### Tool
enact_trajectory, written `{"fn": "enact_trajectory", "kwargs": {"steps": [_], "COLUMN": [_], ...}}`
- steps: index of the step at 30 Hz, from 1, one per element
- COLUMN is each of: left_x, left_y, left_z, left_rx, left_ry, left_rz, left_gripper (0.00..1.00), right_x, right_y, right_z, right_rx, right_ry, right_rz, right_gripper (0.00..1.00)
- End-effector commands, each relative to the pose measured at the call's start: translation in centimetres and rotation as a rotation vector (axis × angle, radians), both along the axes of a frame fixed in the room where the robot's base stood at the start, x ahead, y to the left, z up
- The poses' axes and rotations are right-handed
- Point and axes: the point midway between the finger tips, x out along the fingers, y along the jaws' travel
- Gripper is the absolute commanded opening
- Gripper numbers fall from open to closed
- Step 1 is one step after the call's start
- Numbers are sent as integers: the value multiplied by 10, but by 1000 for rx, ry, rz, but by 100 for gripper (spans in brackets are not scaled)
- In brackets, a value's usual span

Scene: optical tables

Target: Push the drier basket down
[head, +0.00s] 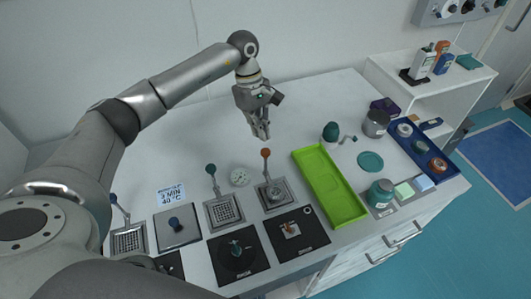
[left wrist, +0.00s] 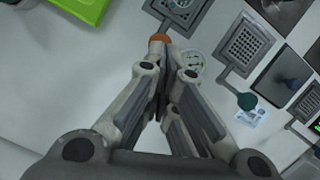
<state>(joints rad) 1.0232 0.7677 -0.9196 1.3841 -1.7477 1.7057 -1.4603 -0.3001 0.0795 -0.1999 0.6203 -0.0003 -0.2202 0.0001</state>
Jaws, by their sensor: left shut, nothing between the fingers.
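Several square grated units with levers sit in the table's front left part. Which is the drier basket I cannot tell for sure. One unit (head: 275,195) has a lever with an orange knob (head: 266,153). Another grate (head: 224,210) has a lever with a green knob (head: 211,169). A third (head: 129,240) has a blue-knobbed lever. My left gripper (head: 264,134) is shut and empty, pointing down above and behind the orange knob. In the left wrist view the orange knob (left wrist: 158,38) shows just beyond the fingertips (left wrist: 167,50). My right gripper is out of view.
A round white gauge (head: 240,177) stands between the green and orange levers. A bright green tray (head: 330,187) lies to the right. Dark square plates (head: 296,243) line the front. Jars and a blue tray (head: 445,170) stand farther right. The table's back left is clear.

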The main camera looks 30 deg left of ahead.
Motion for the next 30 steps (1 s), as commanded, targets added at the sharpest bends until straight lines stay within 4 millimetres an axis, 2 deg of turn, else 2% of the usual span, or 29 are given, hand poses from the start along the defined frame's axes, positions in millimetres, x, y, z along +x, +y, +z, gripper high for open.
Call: {"fn": "enact_trajectory", "kwargs": {"steps": [3,9,23,30], "left_x": [-2,-3,-4,-5], "left_y": [-4,-9,-11,-11], "left_z": [-18,-39,-45,-69], "left_rx": [0,0,0,0], "left_ry": [0,-1,-1,1], "left_rz": [0,0,0,0], "left_gripper": [0,0,0,0], "right_x": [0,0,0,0], "right_y": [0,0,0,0], "right_z": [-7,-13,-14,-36], "right_rx": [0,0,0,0], "right_ry": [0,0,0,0], "right_rz": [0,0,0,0], "right_gripper": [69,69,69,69]}}
